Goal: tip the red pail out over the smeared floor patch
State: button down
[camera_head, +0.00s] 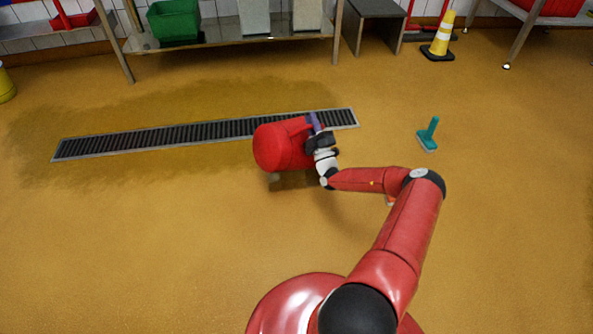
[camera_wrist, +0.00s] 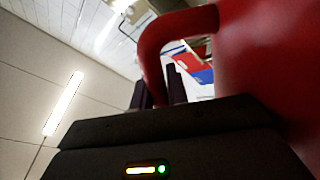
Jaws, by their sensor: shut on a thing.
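The red pail (camera_head: 272,148) is off the floor in the head view, tilted far over onto its side, with its closed-looking rounded end to the left. Its opening is not visible. My gripper (camera_head: 315,124) is at the pail's right side, shut on its handle. In the wrist view the red handle (camera_wrist: 152,45) loops down to the dark fingers (camera_wrist: 160,92), and the pail's wall (camera_wrist: 270,50) fills the right side. The smeared floor patch (camera_head: 90,112) is a darker brown area around the drain, left of and behind the pail.
A long drain grate (camera_head: 170,138) crosses the patch and passes behind the pail. A teal brush-like tool (camera_head: 428,138) lies to the right. A yellow cone (camera_head: 441,38), a grey stool (camera_head: 374,20) and a bench with a green crate (camera_head: 174,22) stand at the back. The left foreground floor is clear.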

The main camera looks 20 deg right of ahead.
jog(key=shift+w+d+f+m+g+h+b, duration=0.2)
jog(key=shift+d+m+h, duration=0.25)
jog(key=shift+d+m, duration=0.25)
jog(key=shift+w+d+f+m+g+h+b, duration=0.1)
jog(key=shift+d+m+g+h+b, duration=0.1)
jog(key=shift+d+m+h, duration=0.5)
jog(key=shift+w+d+f+m+g+h+b, duration=0.1)
jog(key=shift+d+m+h+b, duration=0.25)
jog(key=shift+d, duration=0.55)
jog(key=d+m, duration=0.1)
jog(key=d+h, duration=0.1)
jog(key=d+f+m+b, duration=0.1)
jog(key=shift+w+d+f+m+g, duration=0.1)
jog(key=shift+w+d+m+g, duration=0.2)
jog(key=shift+w+m+g, duration=0.1)
dwell(0.3)
